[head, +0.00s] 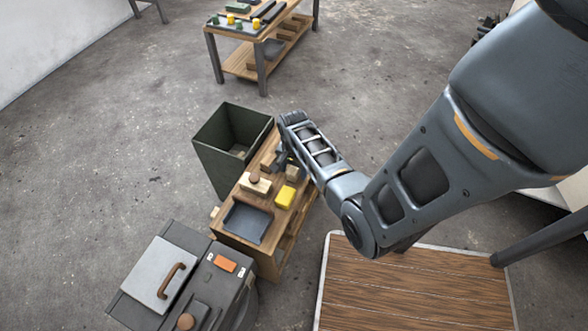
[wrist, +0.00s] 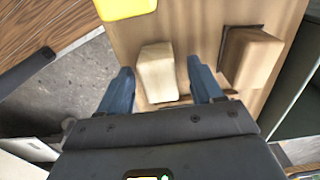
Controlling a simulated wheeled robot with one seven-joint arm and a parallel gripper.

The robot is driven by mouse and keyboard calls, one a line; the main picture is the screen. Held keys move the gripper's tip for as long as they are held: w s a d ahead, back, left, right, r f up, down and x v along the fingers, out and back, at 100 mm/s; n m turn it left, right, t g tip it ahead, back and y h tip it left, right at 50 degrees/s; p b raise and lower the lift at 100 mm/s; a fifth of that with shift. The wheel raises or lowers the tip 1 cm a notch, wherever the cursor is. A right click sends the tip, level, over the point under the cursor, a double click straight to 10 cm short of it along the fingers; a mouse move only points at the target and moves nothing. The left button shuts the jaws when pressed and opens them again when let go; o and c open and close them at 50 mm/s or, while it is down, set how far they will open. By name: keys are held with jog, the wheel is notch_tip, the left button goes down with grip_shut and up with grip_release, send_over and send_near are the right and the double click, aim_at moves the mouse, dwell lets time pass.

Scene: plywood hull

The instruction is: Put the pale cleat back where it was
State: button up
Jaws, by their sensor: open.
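A pale wooden block, which looks like the pale cleat (wrist: 158,72), stands on the small workbench (wrist: 207,16). It also shows in the head view (head: 292,173), partly behind my arm. My gripper (wrist: 160,68) is open, with one finger on each side of the pale block. A gap shows at each side, so the fingers do not visibly grip it. In the head view my gripper (head: 282,160) is over the far half of the bench, its tips partly hidden.
A yellow block (head: 285,196) and a wooden block with a brown knob (head: 254,184) stand close by. A grey tray (head: 248,222) lies at the bench's near end. A green bin (head: 212,165) stands left of the bench. A wooden platform (head: 415,290) lies to the right.

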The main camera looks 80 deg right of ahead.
aim_at(294, 168)
notch_tip(294, 168, up, 11)
jog(key=p, duration=0.2)
jog(key=a+n+t+h, duration=0.35)
jog(key=a+n, duration=0.45)
jog(key=a, duration=0.7)
jog(key=s+a+r+n+t+y, duration=0.1)
jog(key=s+a+r+n+t, duration=0.2)
jog(key=r, duration=0.7)
jog(key=s+a+r+n+t+y, duration=0.1)
jog(key=s+a+r+n+t, duration=0.2)
jog(key=a+r, duration=0.5)
jog(key=s+a+r+n+t+y, duration=0.1)
jog(key=s+a+r+n+t, duration=0.3)
jog(key=r, duration=0.7)
jog(key=a+n+t, duration=0.1)
jog(key=a+n, duration=0.1)
jog(key=shift+a+r+n, duration=0.25)
jog(key=shift+r+n, duration=0.05)
jog(key=shift+r, duration=0.1)
jog(key=shift+t+y, duration=0.25)
